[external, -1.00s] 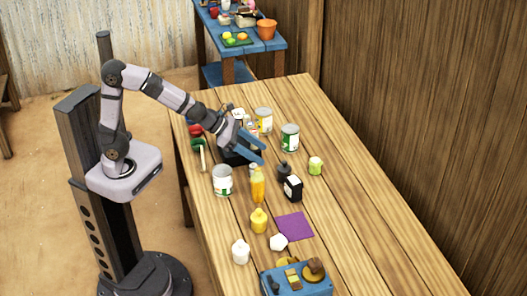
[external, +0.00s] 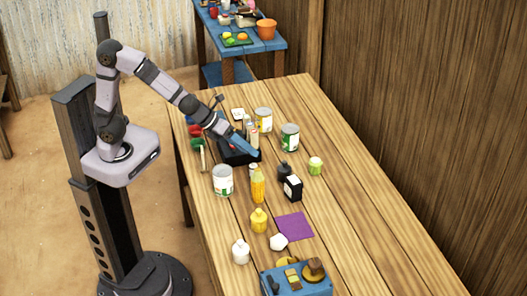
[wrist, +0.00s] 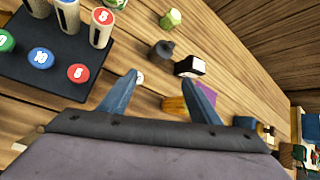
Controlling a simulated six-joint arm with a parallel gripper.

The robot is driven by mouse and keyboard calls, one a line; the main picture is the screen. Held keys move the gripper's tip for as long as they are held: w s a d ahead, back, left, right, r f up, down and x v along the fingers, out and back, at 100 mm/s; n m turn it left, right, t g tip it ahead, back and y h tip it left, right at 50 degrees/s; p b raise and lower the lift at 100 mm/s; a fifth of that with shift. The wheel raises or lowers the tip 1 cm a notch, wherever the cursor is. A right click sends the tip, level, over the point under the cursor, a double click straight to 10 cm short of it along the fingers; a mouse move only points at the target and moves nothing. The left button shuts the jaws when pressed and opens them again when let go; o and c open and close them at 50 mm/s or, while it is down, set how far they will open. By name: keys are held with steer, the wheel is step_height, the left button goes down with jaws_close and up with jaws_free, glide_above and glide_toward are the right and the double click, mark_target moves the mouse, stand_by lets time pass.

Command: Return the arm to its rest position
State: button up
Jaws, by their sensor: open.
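My gripper (external: 247,146) is above the table, near the black weight holder (external: 232,157). In the wrist view my gripper (wrist: 163,92) shows two blue fingers spread apart with nothing held between them. Beyond the fingers are a dark weight (wrist: 161,50) and a black box with a white top (wrist: 190,66). The black holder (wrist: 50,65) fills the upper left there, with cylinders topped by numbered caps in red, blue and green. My arm reaches from its column at the left, bent at the elbow.
Cans (external: 223,180), a yellow corn-like bottle (external: 258,186), a black box (external: 292,188) and a purple cloth (external: 294,227) lie around on the wooden table (external: 370,240). A blue balance (external: 297,279) stands at the front. The table's right side is clear.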

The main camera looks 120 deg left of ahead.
steer(key=s+d+f+n+g+h+p, duration=0.1)
steer(key=s+d+n+g+h+p, duration=0.45)
steer(key=s+d+n, duration=1.5)
step_height(320, 180, down, 56)
steer(key=a+n+g+y+b, duration=0.1)
steer(key=n+g+b, duration=0.1)
steer(key=b, duration=5.3)
steer(key=shift+a, duration=0.25)
steer(key=shift+s+r+n+g+y, duration=0.1)
steer(key=shift+r+n+g+y, duration=0.05)
steer(key=shift+n+g+y, duration=0.1)
steer(key=shift+o, duration=0.4)
